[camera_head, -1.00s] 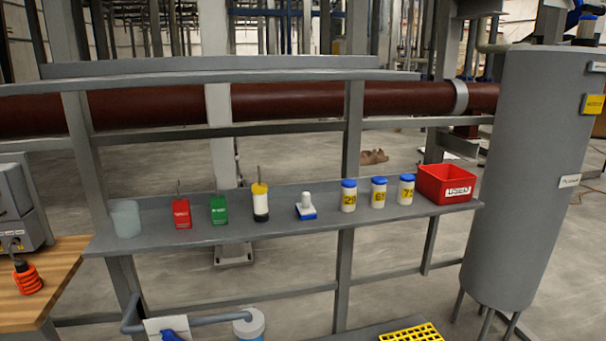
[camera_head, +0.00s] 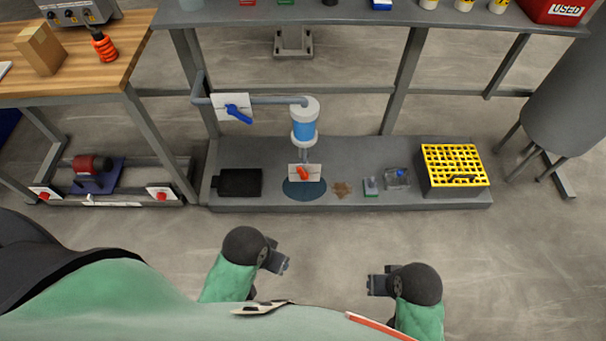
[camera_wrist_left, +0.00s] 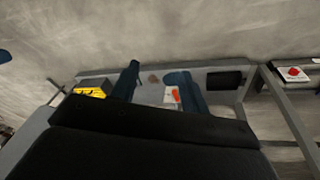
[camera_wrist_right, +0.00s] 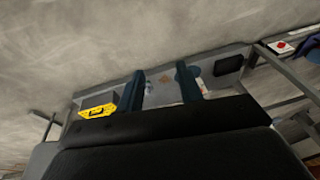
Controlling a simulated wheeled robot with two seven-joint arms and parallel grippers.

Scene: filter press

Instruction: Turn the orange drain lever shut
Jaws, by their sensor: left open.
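The orange drain lever (camera_head: 303,174) sits on a small white plate below the blue-and-white filter housing (camera_head: 304,124), low over the grey base shelf. It also shows in the left wrist view (camera_wrist_left: 176,95), seen between the fingers. My left gripper (camera_head: 284,264) is open and empty, in front of the shelf and apart from the lever. My right gripper (camera_head: 372,283) is also in front of the shelf, to the right of the lever. Its two fingers stand apart in the right wrist view (camera_wrist_right: 168,88) with nothing held between them.
A blue lever (camera_head: 238,113) sits on the pipe at upper left. On the base shelf (camera_head: 400,201) are a black tray (camera_head: 240,183), a dark round patch, a brown stain, small items and a yellow-grid crate (camera_head: 455,165). A grey tank (camera_head: 565,110) stands right. Floor before the shelf is clear.

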